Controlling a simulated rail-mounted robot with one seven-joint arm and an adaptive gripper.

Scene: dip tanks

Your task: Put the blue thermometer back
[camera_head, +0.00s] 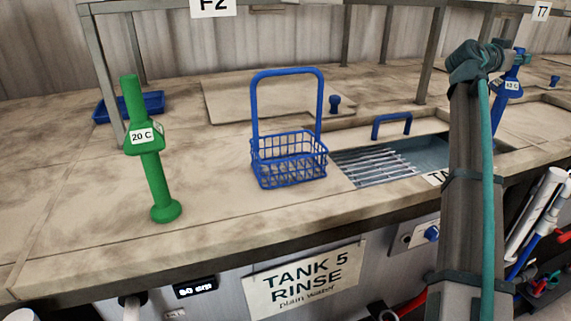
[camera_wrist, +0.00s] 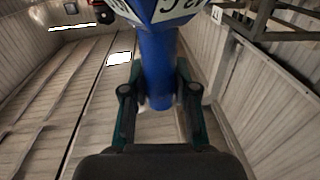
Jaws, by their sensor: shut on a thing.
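The blue thermometer (camera_head: 507,92) is upright at the far right in the head view, with a white label that reads roughly 43 C. My gripper (camera_head: 503,57) is shut on its shaft near the top. In the wrist view the blue shaft (camera_wrist: 156,62) runs between the two fingers of my gripper (camera_wrist: 158,92), with its labelled collar at the top edge. The lower end is partly behind my arm, and I cannot tell whether it touches anything. A green thermometer (camera_head: 154,160) labelled 20 C stands on the counter at the left.
A blue wire basket (camera_head: 289,160) with a tall handle stands mid-counter, left of the open tank (camera_head: 432,152) with its grate (camera_head: 375,167) and blue handle (camera_head: 391,122). A knobbed lid (camera_head: 260,98) lies behind. A blue tray (camera_head: 154,101) sits back left. Frame posts (camera_head: 431,55) rise behind.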

